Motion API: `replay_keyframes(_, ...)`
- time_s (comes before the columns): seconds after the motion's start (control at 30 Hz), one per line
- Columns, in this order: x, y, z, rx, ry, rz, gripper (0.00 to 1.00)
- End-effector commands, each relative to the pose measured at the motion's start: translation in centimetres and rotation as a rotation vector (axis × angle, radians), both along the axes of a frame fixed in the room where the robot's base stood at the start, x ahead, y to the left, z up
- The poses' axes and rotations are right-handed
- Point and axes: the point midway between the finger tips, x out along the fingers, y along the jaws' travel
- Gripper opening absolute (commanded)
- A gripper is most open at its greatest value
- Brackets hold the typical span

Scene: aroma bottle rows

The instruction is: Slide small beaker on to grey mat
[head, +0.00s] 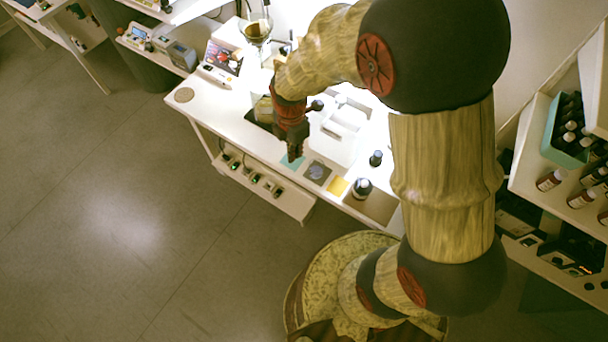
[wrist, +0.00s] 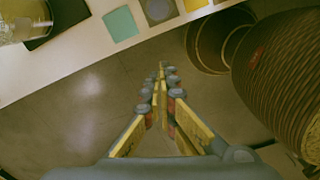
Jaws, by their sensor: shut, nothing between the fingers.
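The grey mat (head: 308,178) lies on the white table between a teal mat (head: 290,162) and a yellow mat (head: 338,186). It also shows at the top of the wrist view (wrist: 149,6). A round, clear-looking shape sits within the grey mat; it may be the small beaker, but I cannot tell for sure. A glass vessel with yellowish contents (wrist: 22,20) stands on a dark mat at the wrist view's upper left. My gripper (head: 294,155) is shut and empty, pointing down near the table's front edge. In the wrist view its fingertips (wrist: 160,72) appear over the floor.
A dark-capped bottle (head: 362,189) stands near the brown mat (head: 381,208), with a small dark bottle (head: 376,158) behind. A white box (head: 335,140) stands behind the mats. A lower shelf (head: 290,201) holds small devices. The floor in front is clear.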

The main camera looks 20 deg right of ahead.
Motion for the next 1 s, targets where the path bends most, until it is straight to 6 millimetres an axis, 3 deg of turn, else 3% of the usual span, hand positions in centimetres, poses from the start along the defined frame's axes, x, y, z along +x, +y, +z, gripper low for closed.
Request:
replay_keyframes(0.27,-0.1,0.0,-2.4,0.000,0.004,0.031,0.00)
replay_keyframes(1.0,-0.2,0.0,-17.0,0.000,0.004,0.029,0.00)
